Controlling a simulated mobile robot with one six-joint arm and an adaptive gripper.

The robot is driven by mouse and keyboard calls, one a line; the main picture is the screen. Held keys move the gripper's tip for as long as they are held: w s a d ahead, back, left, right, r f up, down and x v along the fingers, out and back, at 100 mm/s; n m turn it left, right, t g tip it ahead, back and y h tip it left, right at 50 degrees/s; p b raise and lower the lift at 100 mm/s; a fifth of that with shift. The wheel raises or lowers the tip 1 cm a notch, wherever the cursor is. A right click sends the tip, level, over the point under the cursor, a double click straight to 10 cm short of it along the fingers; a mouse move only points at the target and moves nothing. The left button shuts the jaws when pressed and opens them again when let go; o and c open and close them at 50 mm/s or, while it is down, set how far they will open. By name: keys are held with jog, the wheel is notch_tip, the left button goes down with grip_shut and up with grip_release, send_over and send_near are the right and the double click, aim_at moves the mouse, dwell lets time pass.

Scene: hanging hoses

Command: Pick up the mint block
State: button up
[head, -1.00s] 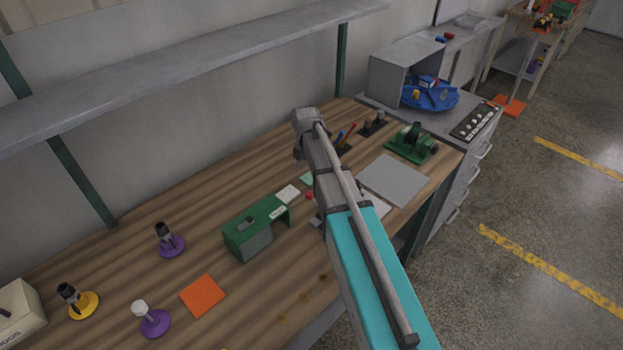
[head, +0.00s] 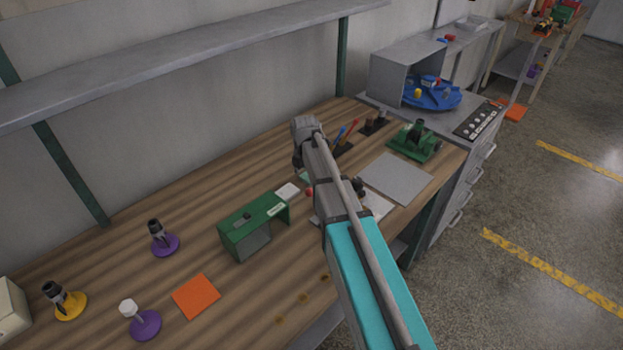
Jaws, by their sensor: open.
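My arm reaches over the wooden bench from the lower right, and my gripper (head: 298,160) is at its far end, pointing down over the bench. The arm hides much of it; it is open, and I see nothing held. A small mint patch (head: 305,177) shows just below the gripper, beside my arm. It may be the mint block; its full shape is hidden. I cannot tell its exact distance from the fingers.
A green housing (head: 255,225) and a white card (head: 287,191) are left of my arm. A red piece (head: 309,191) touches its outline. A grey plate (head: 397,177) and green fixture (head: 415,140) are to the right. A shelf (head: 180,65) overhangs the back.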

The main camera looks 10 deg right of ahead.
jog(key=shift+c, duration=0.3)
jog(key=c, duration=0.9)
jog(key=shift+o, duration=0.2)
jog(key=shift+r, duration=0.15)
notch_tip(320, 180, up, 2)
jog(key=p, duration=0.2)
jog(key=shift+r+p, duration=0.25)
jog(key=shift+p, duration=0.15)
jog(key=s+d+r+p, duration=0.5)
jog(key=s+r+p, duration=0.5)
jog(key=s, duration=0.3)
jog(key=shift+d+r, duration=0.15)
